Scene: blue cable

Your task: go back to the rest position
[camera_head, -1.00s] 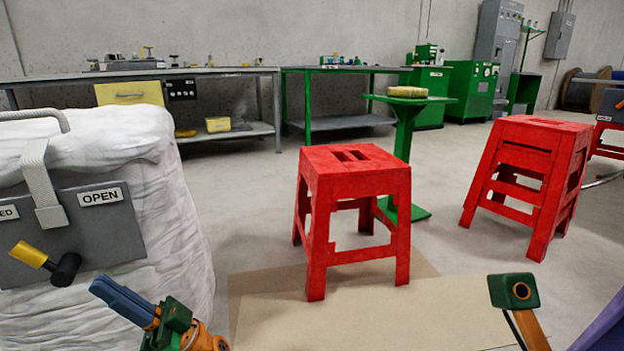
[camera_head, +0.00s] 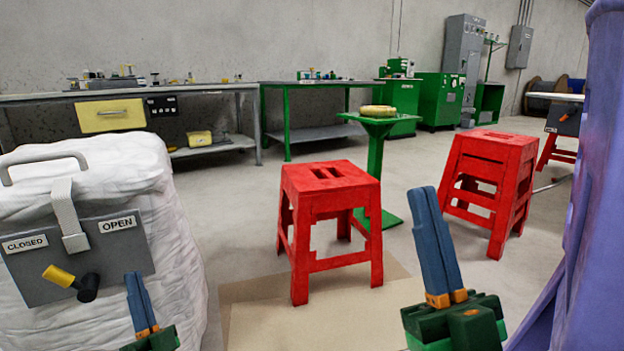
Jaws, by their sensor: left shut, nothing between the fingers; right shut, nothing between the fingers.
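My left gripper (camera_head: 133,276) is at the bottom left of the head view, in front of the white wrapped bulk. Its blue fingers are together and point up, with nothing between them. My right gripper (camera_head: 424,190) is at the bottom, right of centre, with its blue fingers pointing up, shut and empty. It stands in the picture between the two red stools. No blue cable can be made out.
A white wrapped bulk (camera_head: 185,235) with a grey switch panel (camera_head: 35,280) is at left. Red stools (camera_head: 330,195) (camera_head: 490,150) and a green stand (camera_head: 377,160) are ahead. A purple surface (camera_head: 595,170) fills the right edge. Workbenches line the wall.

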